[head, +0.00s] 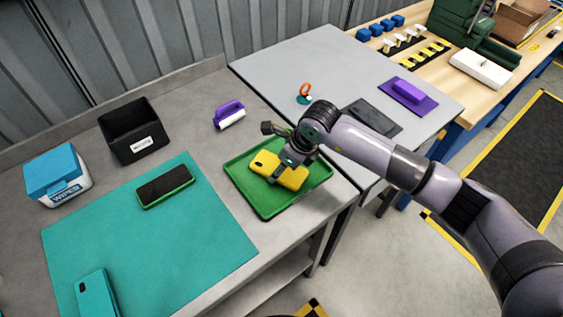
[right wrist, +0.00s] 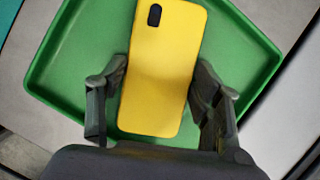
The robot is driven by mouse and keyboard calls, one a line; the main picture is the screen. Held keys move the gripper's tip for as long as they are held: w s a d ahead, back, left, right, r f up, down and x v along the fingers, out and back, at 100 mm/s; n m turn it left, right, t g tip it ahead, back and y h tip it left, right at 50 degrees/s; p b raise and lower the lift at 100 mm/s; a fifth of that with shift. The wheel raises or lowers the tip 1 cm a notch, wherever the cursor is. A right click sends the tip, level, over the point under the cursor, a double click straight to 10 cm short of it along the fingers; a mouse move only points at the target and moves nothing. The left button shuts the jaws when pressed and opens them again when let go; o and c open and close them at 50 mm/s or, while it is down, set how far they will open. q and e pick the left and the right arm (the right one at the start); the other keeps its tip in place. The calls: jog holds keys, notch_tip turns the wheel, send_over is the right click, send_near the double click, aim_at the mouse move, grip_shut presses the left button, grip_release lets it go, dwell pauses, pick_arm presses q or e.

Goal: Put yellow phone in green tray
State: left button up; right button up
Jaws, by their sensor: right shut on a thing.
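The yellow phone (head: 265,164) is at the green tray (head: 268,207), within its rim as seen in the head view. In the right wrist view the phone (right wrist: 165,75) lies back side up, with its dark camera patch at the far end, over the green tray (right wrist: 75,50). My right gripper (head: 283,172) is shut on the phone, one finger along each long side; its fingers also show in the right wrist view (right wrist: 160,90). I cannot tell whether the phone touches the tray floor. My left gripper is not in view.
A teal mat (head: 190,235) left of the tray holds a green-edged dark phone (head: 165,186) and a teal phone (head: 96,293). A black bin (head: 132,130), wipes box (head: 58,175) and purple roller (head: 229,114) stand behind. A grey table (head: 300,60) adjoins at right.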

jog(key=o, duration=1.4)
jog(key=shift+o, duration=0.2)
jog(key=shift+r, duration=0.15)
jog(key=b+v, duration=0.2)
jog(key=v, duration=1)
jog(key=shift+b, duration=0.3)
